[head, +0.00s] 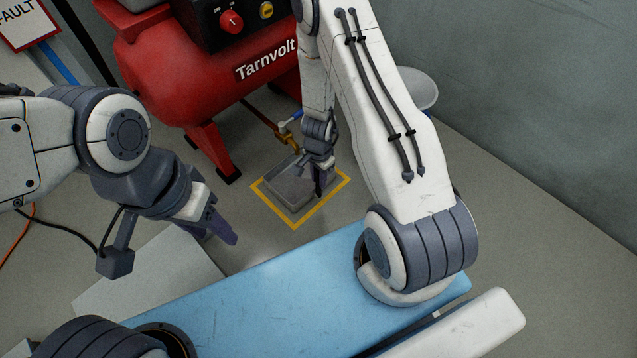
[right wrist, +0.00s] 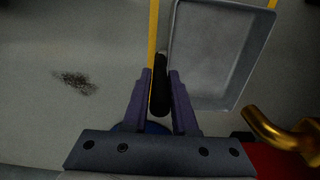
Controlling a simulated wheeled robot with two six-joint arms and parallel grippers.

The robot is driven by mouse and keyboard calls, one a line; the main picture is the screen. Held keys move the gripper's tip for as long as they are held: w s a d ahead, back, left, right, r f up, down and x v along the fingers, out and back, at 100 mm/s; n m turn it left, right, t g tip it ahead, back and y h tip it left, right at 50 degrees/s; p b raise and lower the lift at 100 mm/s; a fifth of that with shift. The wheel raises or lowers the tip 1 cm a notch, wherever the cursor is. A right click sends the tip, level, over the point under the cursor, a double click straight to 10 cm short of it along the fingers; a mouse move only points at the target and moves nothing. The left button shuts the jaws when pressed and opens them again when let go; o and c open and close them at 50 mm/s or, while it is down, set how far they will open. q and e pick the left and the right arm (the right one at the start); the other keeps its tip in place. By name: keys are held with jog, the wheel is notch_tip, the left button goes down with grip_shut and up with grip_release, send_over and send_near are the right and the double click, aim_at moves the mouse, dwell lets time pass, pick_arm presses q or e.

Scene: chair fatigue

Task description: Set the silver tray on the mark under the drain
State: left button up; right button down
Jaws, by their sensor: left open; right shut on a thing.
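The silver tray (head: 291,188) is a shallow grey rectangular pan inside the yellow square mark (head: 297,226) on the floor. It also shows in the right wrist view (right wrist: 212,55), with yellow lines along its left and at its upper right. My right gripper (right wrist: 160,90) is shut on the tray's black handle; in the head view this gripper (head: 320,184) is at the tray's right side. I cannot tell whether the tray touches the floor. The brass drain (right wrist: 285,133) is close to the tray's corner. My left gripper (head: 224,232) is open and empty, left of the mark.
The red compressor (head: 200,70) stands on legs behind the mark, with the drain pipe (head: 285,132) low at its right. A pale flat panel (head: 150,272) lies at lower left. A dark smudge (right wrist: 74,83) marks the floor. A grey wall (head: 530,90) closes the right side.

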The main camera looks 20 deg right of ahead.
pick_arm(q)
jog(key=shift+f, duration=0.2)
pick_arm(e)
jog(key=shift+f, duration=0.15)
pick_arm(q)
jog(key=shift+f, duration=0.1)
pick_arm(e)
jog(key=shift+f, duration=0.1)
jog(key=shift+f, duration=0.15)
jog(key=c, duration=0.7)
grip_release()
jog(key=shift+r, duration=0.2)
